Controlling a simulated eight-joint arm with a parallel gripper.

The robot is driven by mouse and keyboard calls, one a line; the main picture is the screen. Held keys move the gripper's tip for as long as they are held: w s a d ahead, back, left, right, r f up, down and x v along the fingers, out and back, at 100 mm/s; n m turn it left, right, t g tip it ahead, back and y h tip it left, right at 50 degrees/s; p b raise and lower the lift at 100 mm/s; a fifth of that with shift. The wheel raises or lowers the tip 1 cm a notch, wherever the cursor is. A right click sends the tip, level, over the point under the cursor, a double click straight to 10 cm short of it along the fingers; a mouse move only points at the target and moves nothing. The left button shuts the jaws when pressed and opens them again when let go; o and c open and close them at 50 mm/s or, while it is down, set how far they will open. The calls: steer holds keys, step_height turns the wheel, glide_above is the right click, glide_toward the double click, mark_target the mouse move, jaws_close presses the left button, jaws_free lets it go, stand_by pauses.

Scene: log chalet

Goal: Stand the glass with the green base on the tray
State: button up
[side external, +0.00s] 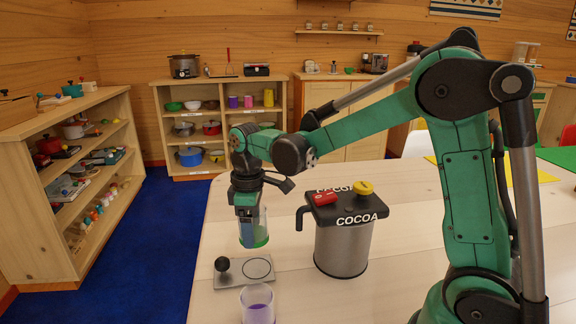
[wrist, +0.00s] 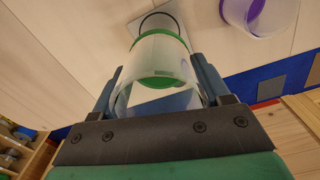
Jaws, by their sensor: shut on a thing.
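The clear glass with the green base (side external: 261,239) is held in my gripper (side external: 246,226), base down and roughly upright. It also shows in the wrist view (wrist: 160,46), where the two fingers of my gripper (wrist: 160,80) press on its sides. The tray (side external: 236,281) is a flat grey plate with a black ball knob at its left and a dark ring outline at its right. The glass hangs above the tray's far side, apart from it. In the wrist view, the green base covers part of the ring.
A glass with a purple base (side external: 258,307) stands just in front of the tray; it shows at top right in the wrist view (wrist: 262,14). A cocoa canister (side external: 342,246) with red and yellow things on its lid stands to the right. The table left of the canister's far side is bare.

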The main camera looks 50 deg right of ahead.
mark_target(255, 268)
steer(key=shift+f, duration=3.6)
steer(key=shift+f, duration=0.1)
steer(key=o, duration=1.3)
